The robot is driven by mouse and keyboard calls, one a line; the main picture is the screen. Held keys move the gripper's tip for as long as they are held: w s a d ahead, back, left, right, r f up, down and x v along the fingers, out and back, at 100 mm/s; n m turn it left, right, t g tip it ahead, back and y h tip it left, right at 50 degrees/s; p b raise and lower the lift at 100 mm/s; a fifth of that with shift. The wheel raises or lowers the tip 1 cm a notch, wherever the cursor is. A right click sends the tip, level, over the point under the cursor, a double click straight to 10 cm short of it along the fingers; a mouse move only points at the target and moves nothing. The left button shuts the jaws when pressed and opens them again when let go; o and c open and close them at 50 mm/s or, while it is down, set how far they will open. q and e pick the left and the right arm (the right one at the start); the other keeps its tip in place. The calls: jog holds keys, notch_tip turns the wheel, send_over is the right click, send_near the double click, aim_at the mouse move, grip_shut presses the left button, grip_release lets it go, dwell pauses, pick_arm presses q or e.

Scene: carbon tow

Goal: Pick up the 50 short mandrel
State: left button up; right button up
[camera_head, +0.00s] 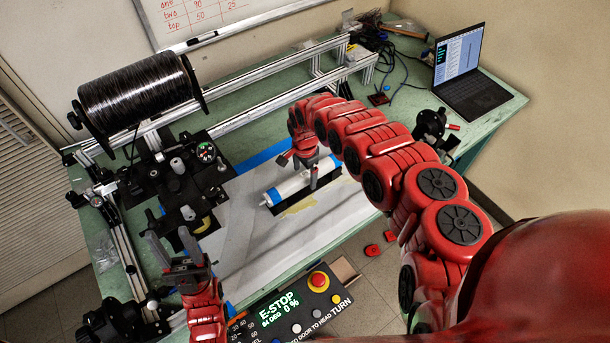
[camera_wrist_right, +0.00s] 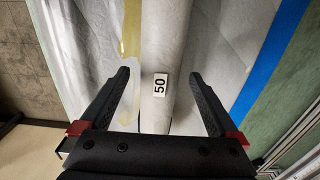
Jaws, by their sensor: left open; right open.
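The 50 short mandrel is a pale grey cylinder (camera_head: 289,188) with a blue end, lying on a dark stand on the white-covered table in the head view. In the right wrist view the mandrel (camera_wrist_right: 164,45) runs up the middle and carries a "50" label. My right gripper (camera_head: 299,161) is over the mandrel in the head view. In the right wrist view its two fingers (camera_wrist_right: 160,78) are open, one on each side of the mandrel, with gaps visible. My left gripper (camera_head: 172,246) is open and empty at the lower left, away from the mandrel.
A winding machine with a black tow spool (camera_head: 138,92) stands at the left. A metal rail frame (camera_head: 270,100) runs along the back. A laptop (camera_head: 466,75) sits at the back right. A control panel with a red E-stop button (camera_head: 318,281) is at the front.

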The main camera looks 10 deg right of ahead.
jog(key=shift+f, duration=0.7)
grip_shut()
